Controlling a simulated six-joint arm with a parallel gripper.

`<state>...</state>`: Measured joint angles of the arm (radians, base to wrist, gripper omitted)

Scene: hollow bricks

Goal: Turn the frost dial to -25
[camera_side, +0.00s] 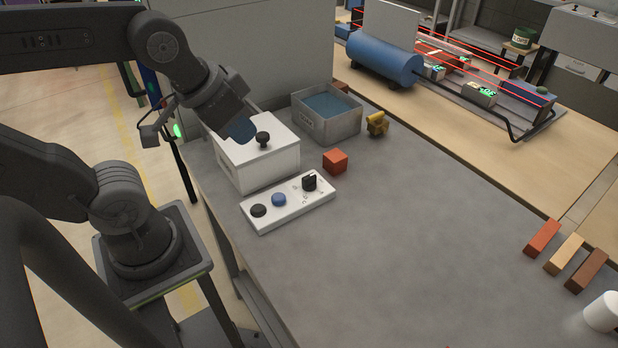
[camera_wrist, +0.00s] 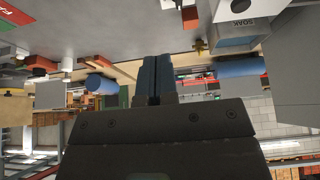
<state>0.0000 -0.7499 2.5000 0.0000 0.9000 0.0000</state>
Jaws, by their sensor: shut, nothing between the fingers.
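A white control panel (camera_side: 270,215) lies on the grey bench in the side view. It carries a black dial (camera_side: 309,182) at its right end, a blue button (camera_side: 279,200) in the middle and a dark button (camera_side: 258,211) at its left end. The dial's markings are too small to read. My gripper (camera_side: 243,133) is above the white lidded box, beside its black knob, behind and apart from the panel. In the wrist view my gripper (camera_wrist: 156,78) is shut and empty, and I cannot make out the panel there.
The white lidded box (camera_side: 262,168) stands behind the panel. A grey tray (camera_side: 335,130) with blue content, marked SOAK in the wrist view (camera_wrist: 238,20), is beyond it. A red cube (camera_side: 335,161) and brass object (camera_side: 377,124) are nearby. The bench's middle is clear; bricks (camera_side: 565,254) lie right.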

